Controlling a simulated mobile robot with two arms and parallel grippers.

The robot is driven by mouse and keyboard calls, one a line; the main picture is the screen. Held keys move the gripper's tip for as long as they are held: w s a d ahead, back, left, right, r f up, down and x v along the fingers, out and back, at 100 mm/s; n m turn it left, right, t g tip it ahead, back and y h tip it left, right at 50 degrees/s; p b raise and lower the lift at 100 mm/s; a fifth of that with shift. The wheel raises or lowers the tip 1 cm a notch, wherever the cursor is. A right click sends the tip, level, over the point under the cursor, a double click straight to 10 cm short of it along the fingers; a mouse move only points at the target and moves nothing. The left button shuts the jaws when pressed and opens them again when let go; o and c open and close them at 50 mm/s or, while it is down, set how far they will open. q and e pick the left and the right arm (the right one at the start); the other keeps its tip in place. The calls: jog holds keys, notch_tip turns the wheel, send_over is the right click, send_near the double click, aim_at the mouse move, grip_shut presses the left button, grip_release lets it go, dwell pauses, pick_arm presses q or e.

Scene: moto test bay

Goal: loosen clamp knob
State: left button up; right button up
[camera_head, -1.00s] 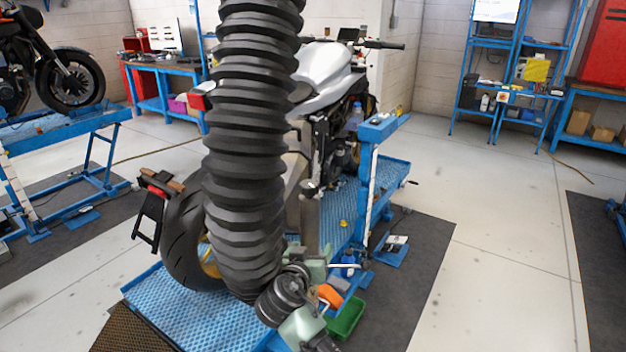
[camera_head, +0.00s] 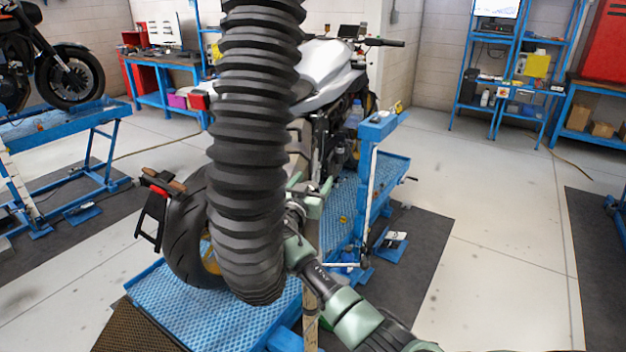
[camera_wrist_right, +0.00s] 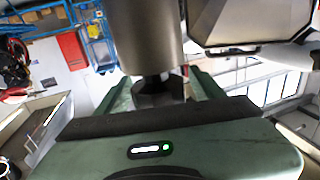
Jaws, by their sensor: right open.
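My right gripper (camera_head: 310,195) is in front of the motorcycle's (camera_head: 325,75) lower side, partly hidden by its own wrist. In the right wrist view, the gripper (camera_wrist_right: 162,90) is open, with one green finger on each side of a dark, lobed knob (camera_wrist_right: 160,94). The knob sits below a grey cylinder (camera_wrist_right: 148,40), and I cannot tell whether the fingers touch it. I cannot make out the knob in the head view. My left gripper is not in view.
A thick black ribbed hose (camera_head: 250,150) hangs in front of the motorcycle and hides part of it. The bike stands on a blue lift (camera_head: 200,305) with a blue post (camera_head: 370,180) at its right. Pale floor (camera_head: 500,240) is clear to the right.

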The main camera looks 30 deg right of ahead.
jog(key=c, duration=1.4)
jog(key=shift+o, duration=0.2)
